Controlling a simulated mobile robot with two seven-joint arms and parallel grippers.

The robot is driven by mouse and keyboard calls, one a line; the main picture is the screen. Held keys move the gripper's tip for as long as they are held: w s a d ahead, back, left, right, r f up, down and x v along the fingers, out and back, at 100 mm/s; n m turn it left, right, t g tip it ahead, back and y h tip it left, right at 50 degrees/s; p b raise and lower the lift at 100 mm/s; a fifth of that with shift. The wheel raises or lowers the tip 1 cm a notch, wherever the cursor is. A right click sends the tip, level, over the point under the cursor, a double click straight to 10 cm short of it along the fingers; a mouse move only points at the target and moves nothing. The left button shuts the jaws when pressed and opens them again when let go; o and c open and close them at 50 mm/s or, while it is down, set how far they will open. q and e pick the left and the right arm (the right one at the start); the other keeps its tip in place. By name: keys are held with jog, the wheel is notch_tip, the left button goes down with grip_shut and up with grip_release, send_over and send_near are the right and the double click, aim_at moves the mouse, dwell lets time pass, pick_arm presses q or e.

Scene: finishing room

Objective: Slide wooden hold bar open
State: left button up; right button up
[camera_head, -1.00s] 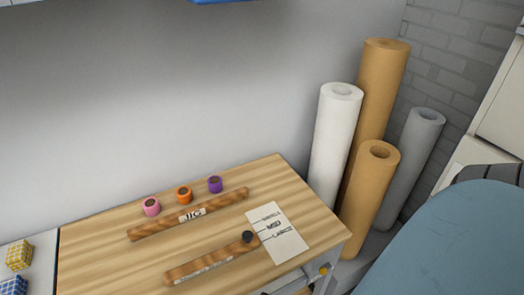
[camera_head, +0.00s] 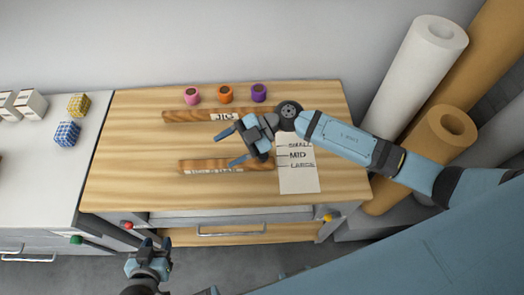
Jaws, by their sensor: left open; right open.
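The wooden hold bar (camera_head: 200,163), a brown strip with a pale label, lies across the front part of the table. A second wooden bar marked JIG (camera_head: 185,116) lies behind it. My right gripper (camera_head: 230,148) comes in from the right and is open above the table between the two bars. Its nearer finger is over the hold bar's right half; I cannot tell whether it touches. The bar's dark knob is mostly hidden by this gripper. A card marked SMALL, MID and LARGE (camera_head: 298,177) lies at the bar's right end. My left gripper (camera_head: 156,242) is open in front of the table.
Pink (camera_head: 192,96), orange (camera_head: 225,94) and purple (camera_head: 259,93) spools stand behind the JIG bar. Tall paper rolls (camera_head: 412,75) stand to the right. A white counter (camera_head: 30,165) with small boxes is at the left. The wooden table's left part (camera_head: 125,150) is clear.

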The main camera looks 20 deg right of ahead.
jog(key=w+d+f+g+h, duration=0.1)
jog(key=w+d+f+h, duration=0.25)
jog(key=d+h, duration=0.4)
jog(key=m+h, duration=0.1)
jog(key=h, duration=0.3)
send_near(263, 155)
pick_arm(q)
jog(key=shift+s+r+p, duration=0.2)
jog(key=shift+r+p, duration=0.8)
jog(key=shift+p, duration=0.2)
pick_arm(e)
jog(key=x, duration=0.9)
jog(key=shift+f, duration=0.1)
grip_shut()
pick_arm(q)
jog(key=shift+w, duration=0.15)
pick_arm(e)
jog(key=shift+y, duration=0.25)
